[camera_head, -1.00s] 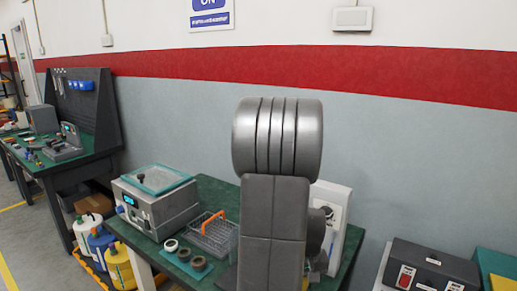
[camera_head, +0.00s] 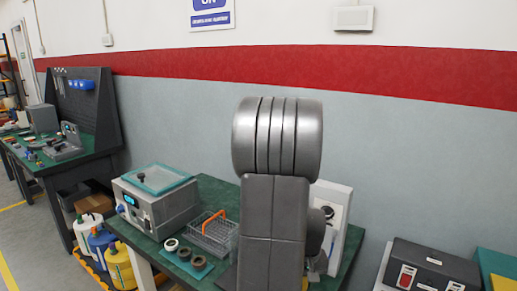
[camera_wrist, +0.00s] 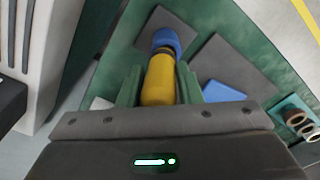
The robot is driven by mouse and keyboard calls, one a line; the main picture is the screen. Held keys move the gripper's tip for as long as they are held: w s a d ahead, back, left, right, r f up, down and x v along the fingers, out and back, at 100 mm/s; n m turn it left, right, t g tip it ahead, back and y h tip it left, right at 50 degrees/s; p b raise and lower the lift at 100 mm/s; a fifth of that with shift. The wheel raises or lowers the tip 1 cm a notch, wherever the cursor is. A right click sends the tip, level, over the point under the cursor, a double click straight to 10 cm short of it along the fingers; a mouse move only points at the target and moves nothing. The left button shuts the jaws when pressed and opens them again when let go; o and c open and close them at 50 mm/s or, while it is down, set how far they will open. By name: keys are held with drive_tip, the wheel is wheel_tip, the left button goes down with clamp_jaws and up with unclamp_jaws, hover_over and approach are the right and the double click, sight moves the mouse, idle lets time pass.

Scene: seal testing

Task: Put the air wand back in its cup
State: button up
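The air wand appears as a yellow cylinder (camera_wrist: 159,78) in the wrist view, between the two green fingers of my gripper (camera_wrist: 159,90). The fingers lie close along both its sides and look shut on it. A blue round part (camera_wrist: 166,40) with a dark band is at its far end, over a dark grey mat; I cannot tell whether this is part of the wand or the cup. In the head view my arm hides the gripper and the wand. No separate cup can be made out.
Brown rings (camera_wrist: 292,114) are at right. In the head view, a teal-lidded tester (camera_head: 158,205), a wire rack (camera_head: 212,236) and a white device (camera_head: 342,228) flank my arm.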

drive_tip(key=shift+d+r, duration=0.1)
drive_tip(key=shift+r, duration=0.1)
drive_tip(key=shift+c, duration=0.4)
drive_tip(key=shift+d+r+p, duration=0.1)
drive_tip(key=shift+r+p, duration=1.95)
drive_tip(key=shift+r, duration=0.7)
drive_tip(key=shift+c, duration=0.8)
drive_tip(key=shift+r+p, duration=0.6)
drive_tip(key=shift+p, duration=0.05)
clamp_jaws()
drive_tip(key=shift+f, duration=0.1)
drive_tip(key=shift+a+f, duration=0.3)
drive_tip(key=shift+a, duration=0.35)
drive_tip(key=shift+f+b, duration=0.2)
drive_tip(key=shift+b, duration=0.2)
